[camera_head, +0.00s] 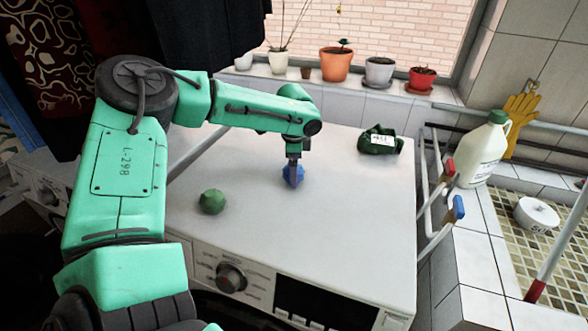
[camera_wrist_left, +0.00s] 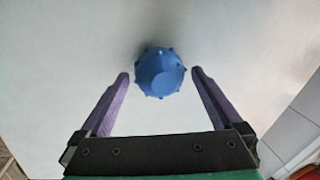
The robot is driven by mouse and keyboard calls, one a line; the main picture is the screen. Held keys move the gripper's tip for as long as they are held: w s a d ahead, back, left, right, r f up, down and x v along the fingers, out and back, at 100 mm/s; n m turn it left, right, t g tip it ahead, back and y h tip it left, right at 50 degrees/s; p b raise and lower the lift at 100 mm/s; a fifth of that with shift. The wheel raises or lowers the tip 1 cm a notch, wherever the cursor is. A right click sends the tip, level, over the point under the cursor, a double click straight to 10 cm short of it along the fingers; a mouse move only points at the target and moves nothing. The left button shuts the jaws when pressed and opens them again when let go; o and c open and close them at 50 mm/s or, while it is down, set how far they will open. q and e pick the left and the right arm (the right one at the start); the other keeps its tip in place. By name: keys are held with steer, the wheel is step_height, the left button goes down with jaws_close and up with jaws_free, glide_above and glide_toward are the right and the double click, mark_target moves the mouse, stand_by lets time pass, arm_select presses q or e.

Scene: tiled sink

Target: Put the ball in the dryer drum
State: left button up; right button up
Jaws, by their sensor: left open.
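A blue knobbly ball (camera_head: 287,172) rests on the white top of the machine (camera_head: 345,225), partly hidden by my left gripper (camera_head: 294,180) in the head view. In the left wrist view the blue ball (camera_wrist_left: 161,73) lies between and slightly beyond the two purple fingertips, with a gap on each side. My left gripper is open and holds nothing. A green ball (camera_head: 212,202) sits on the same top, nearer the front left. The drum is hidden below the control panel. My right gripper is not in view.
A dark green packet (camera_head: 380,140) lies at the back right. Potted plants, including an orange pot (camera_head: 335,64), line the sill behind. A white jug (camera_head: 482,150) and a tiled sink with rails stand at the right. The front right of the machine's top is clear.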

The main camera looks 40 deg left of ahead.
arm_select(q)
steer(key=shift+s+a+f, duration=0.1)
steer(key=shift+f, duration=0.2)
steer(key=c, duration=1.5)
